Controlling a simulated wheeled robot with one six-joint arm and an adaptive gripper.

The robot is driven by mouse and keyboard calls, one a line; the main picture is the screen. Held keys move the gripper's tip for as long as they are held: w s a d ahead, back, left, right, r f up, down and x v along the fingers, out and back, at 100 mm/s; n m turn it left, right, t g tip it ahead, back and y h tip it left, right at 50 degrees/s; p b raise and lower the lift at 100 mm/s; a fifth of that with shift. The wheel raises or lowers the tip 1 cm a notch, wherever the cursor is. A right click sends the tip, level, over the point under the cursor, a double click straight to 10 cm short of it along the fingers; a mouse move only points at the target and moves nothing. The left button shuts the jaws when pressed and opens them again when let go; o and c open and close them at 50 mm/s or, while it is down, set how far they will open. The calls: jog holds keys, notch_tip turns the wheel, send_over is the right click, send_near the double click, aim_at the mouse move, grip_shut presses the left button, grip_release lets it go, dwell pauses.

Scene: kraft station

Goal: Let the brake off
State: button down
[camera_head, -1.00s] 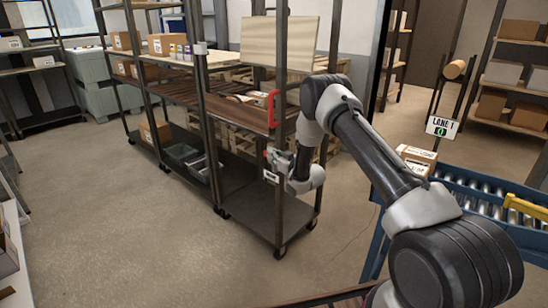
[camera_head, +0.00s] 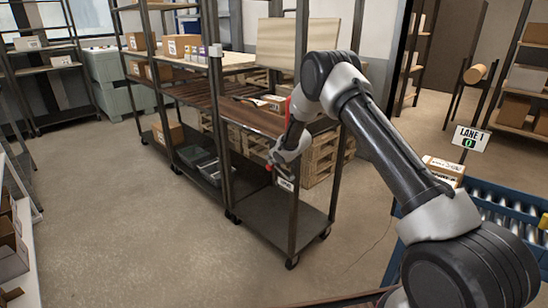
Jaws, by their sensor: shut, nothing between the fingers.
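A dark-framed rolling cart (camera_head: 300,221) stands in the middle, with brown shelves and casters below. A red part (camera_head: 287,112) on its front corner upright shows only as a strip beside my arm. A smaller red bit (camera_head: 268,167) shows lower down, at the tip of my gripper (camera_head: 272,160); I cannot tell which of these is the brake, or whether my gripper touches it. My gripper is shut and empty, pointing down and left in front of the upright. A white label (camera_head: 285,184) hangs just below it.
A blue roller conveyor (camera_head: 510,214) with a boxed parcel (camera_head: 443,170) and a Lane 1 sign (camera_head: 470,138) stands at the right. Grey bins (camera_head: 195,155) sit on the cart's lower shelf. Open floor (camera_head: 130,230) lies to the left.

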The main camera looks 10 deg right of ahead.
jog(key=shift+x, duration=1)
jog(key=shift+s+a+f, duration=0.1)
jog(key=shift+a, duration=0.2)
jog(key=shift+s, duration=0.1)
jog(key=v, duration=1.2)
jog(key=shift+d, duration=0.25)
